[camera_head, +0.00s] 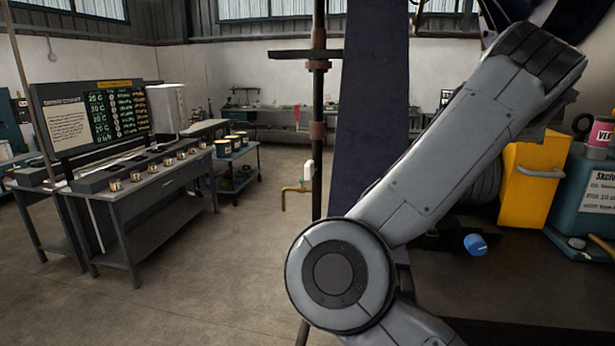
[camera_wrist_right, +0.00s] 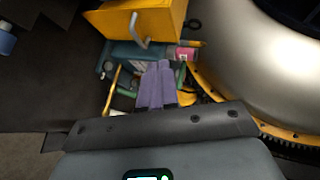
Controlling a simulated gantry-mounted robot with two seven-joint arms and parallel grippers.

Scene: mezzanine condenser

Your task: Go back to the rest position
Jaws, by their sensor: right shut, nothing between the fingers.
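My right arm (camera_head: 435,160) crosses the right half of the head view, from the upper right down to a round joint near the bottom middle. Its gripper is outside the head view. In the right wrist view my right gripper (camera_wrist_right: 158,70) shows as two purple fingers side by side, shut with nothing between them. Beyond the fingertips lie a teal container and a pink item, apart from the fingers as far as I can tell. My left arm and gripper are in neither view.
A yellow box (camera_head: 533,180) with a handle and a teal container (camera_head: 585,205) stand on the dark bench at right. A blue cap (camera_head: 475,244) lies before them. A vertical pipe (camera_head: 318,120) with a brass tap (camera_head: 290,192) stands left of my arm. Open floor (camera_head: 240,260) lies beyond.

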